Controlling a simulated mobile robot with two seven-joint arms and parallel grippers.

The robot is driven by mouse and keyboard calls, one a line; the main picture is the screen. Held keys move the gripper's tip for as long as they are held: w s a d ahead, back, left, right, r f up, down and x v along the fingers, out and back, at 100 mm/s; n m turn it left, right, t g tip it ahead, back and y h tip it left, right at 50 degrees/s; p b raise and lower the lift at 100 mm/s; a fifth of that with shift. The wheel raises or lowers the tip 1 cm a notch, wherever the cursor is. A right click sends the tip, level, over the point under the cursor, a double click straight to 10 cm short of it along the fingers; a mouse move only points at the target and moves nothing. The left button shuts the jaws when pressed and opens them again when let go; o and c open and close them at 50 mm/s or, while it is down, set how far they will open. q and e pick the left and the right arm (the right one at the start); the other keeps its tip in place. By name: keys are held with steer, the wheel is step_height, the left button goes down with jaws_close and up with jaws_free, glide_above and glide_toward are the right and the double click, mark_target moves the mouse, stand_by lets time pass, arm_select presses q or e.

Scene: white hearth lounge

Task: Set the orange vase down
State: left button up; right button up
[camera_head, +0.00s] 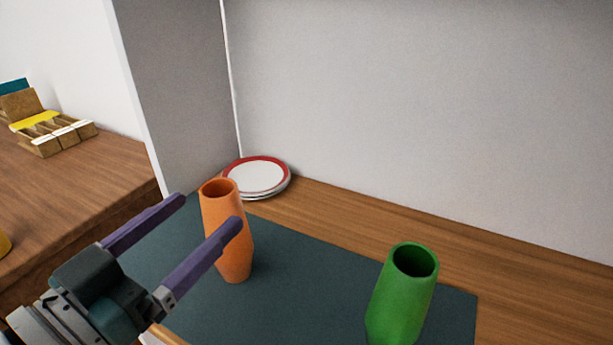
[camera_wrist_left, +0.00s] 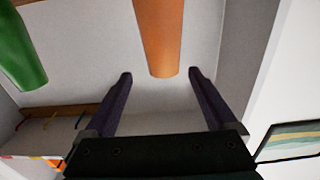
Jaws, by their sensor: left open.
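The orange vase (camera_head: 232,240) stands upright on the dark teal mat (camera_head: 300,290), near its left side. My left gripper (camera_head: 212,212) comes in from the lower left with its two purple fingers spread wide. One fingertip is to the left of the vase and the other passes in front of it. In the left wrist view, the end of the orange vase (camera_wrist_left: 160,40) shows centred at the open fingertips (camera_wrist_left: 160,74), with gaps on both sides. My right gripper is in neither view.
A green vase (camera_head: 400,295) stands on the mat to the right. Stacked red-rimmed plates (camera_head: 257,177) sit behind the orange vase by the wall. A grey upright panel (camera_head: 185,90) rises at the left. Mat between the vases is clear.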

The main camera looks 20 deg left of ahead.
mark_target(211, 206)
arm_select(q)
steer(key=w, duration=0.3)
steer(key=shift+w+d, duration=0.15)
steer(key=w, duration=0.5)
steer(key=shift+w+b, duration=0.1)
steer(key=shift+b, duration=0.25)
steer(key=shift+c, duration=0.2)
jaws_close()
